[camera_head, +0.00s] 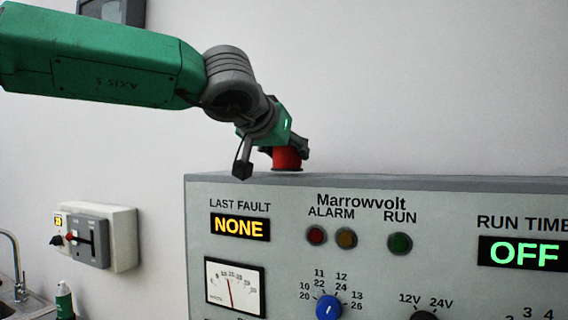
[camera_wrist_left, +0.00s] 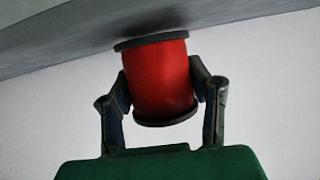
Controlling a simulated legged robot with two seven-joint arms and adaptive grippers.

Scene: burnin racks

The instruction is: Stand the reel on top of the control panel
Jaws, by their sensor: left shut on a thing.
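The red reel (camera_head: 287,158) with dark end flanges is at the top edge of the grey control panel (camera_head: 330,184), near its left end. My left gripper (camera_head: 289,152) is shut on the reel. In the left wrist view the reel (camera_wrist_left: 160,78) sits between the two fingers of the gripper (camera_wrist_left: 162,92), one on each side. One dark flange is close to the panel's grey surface (camera_wrist_left: 60,45); I cannot tell whether it bears on it. In the head view the reel looks upright, partly hidden by the gripper. My right gripper is not in view.
A grey switch box (camera_head: 122,238) is on the wall at left. A green bottle (camera_head: 64,300) stands by a sink with a tap (camera_head: 15,262) at lower left. The panel's top to the right of the reel is clear.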

